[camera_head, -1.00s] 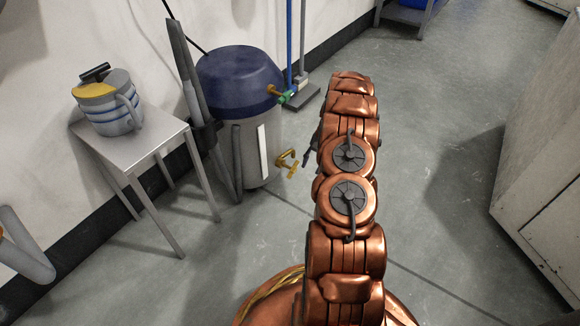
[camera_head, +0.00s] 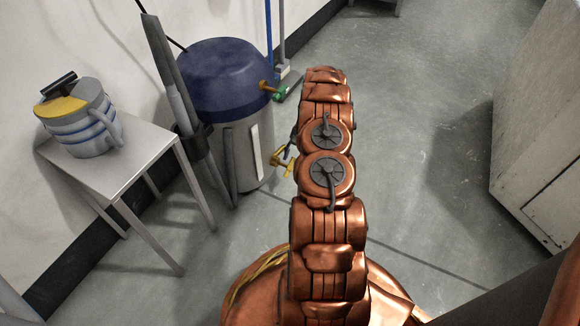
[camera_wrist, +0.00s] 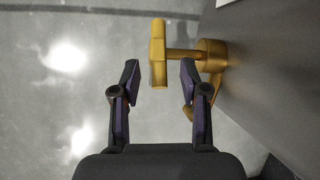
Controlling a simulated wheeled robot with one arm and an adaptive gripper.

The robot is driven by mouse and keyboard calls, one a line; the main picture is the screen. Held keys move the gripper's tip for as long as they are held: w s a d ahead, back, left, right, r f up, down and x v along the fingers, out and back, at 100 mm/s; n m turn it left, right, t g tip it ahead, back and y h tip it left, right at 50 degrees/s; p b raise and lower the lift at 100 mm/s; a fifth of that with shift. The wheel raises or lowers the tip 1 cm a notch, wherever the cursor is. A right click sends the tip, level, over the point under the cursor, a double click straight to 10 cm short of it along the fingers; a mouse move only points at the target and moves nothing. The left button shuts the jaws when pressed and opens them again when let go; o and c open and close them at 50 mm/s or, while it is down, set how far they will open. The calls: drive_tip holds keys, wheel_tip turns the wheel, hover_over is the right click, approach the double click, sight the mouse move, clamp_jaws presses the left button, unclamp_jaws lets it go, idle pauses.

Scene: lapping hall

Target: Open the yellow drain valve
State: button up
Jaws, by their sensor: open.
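The yellow drain valve (camera_head: 281,158) sticks out low on the side of a grey drum with a blue lid (camera_head: 228,80). In the wrist view its yellow T-shaped handle (camera_wrist: 158,45) joins a short stem to a round body (camera_wrist: 211,55) on the grey wall. My gripper (camera_wrist: 160,70) is open. The lower end of the handle shows between its two fingers, touching neither in the picture; the right fingertip lies close under the stem. I cannot tell the depth between them. In the head view my arm hides most of the gripper; a dark bit shows beside the valve.
A metal side table (camera_head: 120,170) with a striped jug (camera_head: 80,125) stands left of the drum. A green-and-brass fitting (camera_head: 280,94) sits higher on the drum. A pale cabinet (camera_head: 535,120) stands at the right. The floor between is clear.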

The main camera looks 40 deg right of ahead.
sight(291, 163)
drive_tip(key=b+x, duration=0.1)
drive_tip(key=x, duration=0.3)
drive_tip(key=shift+f, duration=0.25)
clamp_jaws()
